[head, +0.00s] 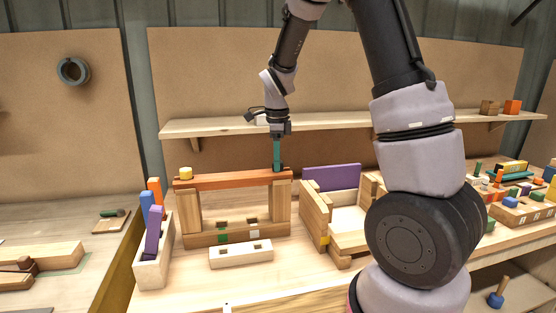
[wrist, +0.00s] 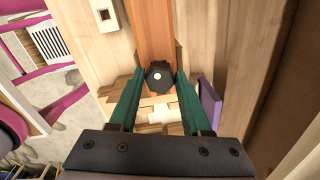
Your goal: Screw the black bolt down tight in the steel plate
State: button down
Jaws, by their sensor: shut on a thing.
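The black bolt (wrist: 158,78) shows in the wrist view as a dark six-sided head with a pale dot on top. My gripper (head: 277,167) points straight down at the right end of an orange-brown bar (head: 230,180). Its teal fingers are shut on the bolt head, one on each side. The bolt's shank is hidden below the head, so I cannot tell how deep it sits. The bar lies across two wooden posts and also shows in the wrist view (wrist: 154,30). It looks orange, not like bare steel; I see no clear steel plate.
A yellow cylinder (head: 185,173) stands on the bar's left end. A white block (head: 240,254) lies in front of the frame. A crate of coloured pieces (head: 153,262) stands left, and a wooden holder with a purple board (head: 331,177) right. A shelf (head: 350,122) runs behind.

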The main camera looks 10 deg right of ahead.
jog(key=shift+c, duration=1.4)
grip_release()
notch_tip(320, 180, up, 11)
jog(key=s+d+r+n+t, duration=0.2)
jog(key=s+r+n, duration=0.1)
jog(key=s+n, duration=0.2)
jog(key=s+d+r+n+t+y, duration=0.1)
jog(key=s+d+r+n+t, duration=0.1)
jog(key=s+n, duration=0.4)
jog(key=s+d+r+n+t+y, duration=0.1)
jog(key=s+r+n, duration=0.3)
jog(key=s, duration=0.7)
jog(key=shift+s+d+n+t, duration=0.3)
jog(key=shift+d+n+t, duration=0.35)
jog(key=shift+n, duration=0.25)
